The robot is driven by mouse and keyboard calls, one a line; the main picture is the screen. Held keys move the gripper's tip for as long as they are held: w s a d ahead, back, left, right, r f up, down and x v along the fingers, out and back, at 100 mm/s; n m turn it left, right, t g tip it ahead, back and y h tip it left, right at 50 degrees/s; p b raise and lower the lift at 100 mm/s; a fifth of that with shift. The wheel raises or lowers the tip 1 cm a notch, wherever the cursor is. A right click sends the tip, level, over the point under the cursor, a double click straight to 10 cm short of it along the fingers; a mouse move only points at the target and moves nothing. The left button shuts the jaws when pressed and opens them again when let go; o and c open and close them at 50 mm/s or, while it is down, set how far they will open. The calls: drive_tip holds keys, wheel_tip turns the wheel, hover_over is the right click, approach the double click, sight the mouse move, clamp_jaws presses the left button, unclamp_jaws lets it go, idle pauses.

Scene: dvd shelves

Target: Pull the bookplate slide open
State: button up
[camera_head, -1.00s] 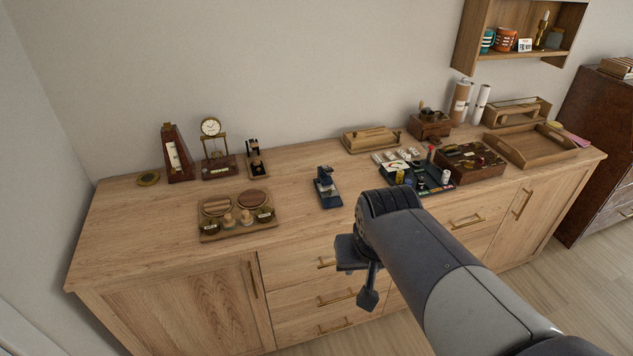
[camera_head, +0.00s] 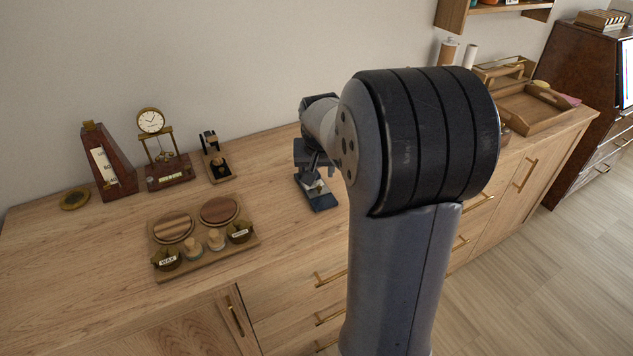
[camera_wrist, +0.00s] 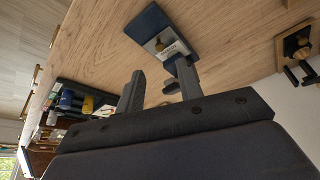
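A small blue device (camera_head: 322,201), which I take to carry the bookplate slide, stands on the wooden cabinet top. In the wrist view its dark blue base (camera_wrist: 146,22) shows with a pale labelled plate (camera_wrist: 168,46) and a brass knob on it.
A wooden tray with round lids and small pots (camera_head: 205,238) lies to the left. A watch stand (camera_head: 217,158), a clock (camera_head: 160,150) and a metronome (camera_head: 108,165) stand behind it. The cabinet top around the device is mostly clear.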

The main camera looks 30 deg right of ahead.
sight(319, 187)
drive_tip(key=x, duration=0.7)
drive_tip(key=shift+f, duration=0.3)
clamp_jaws()
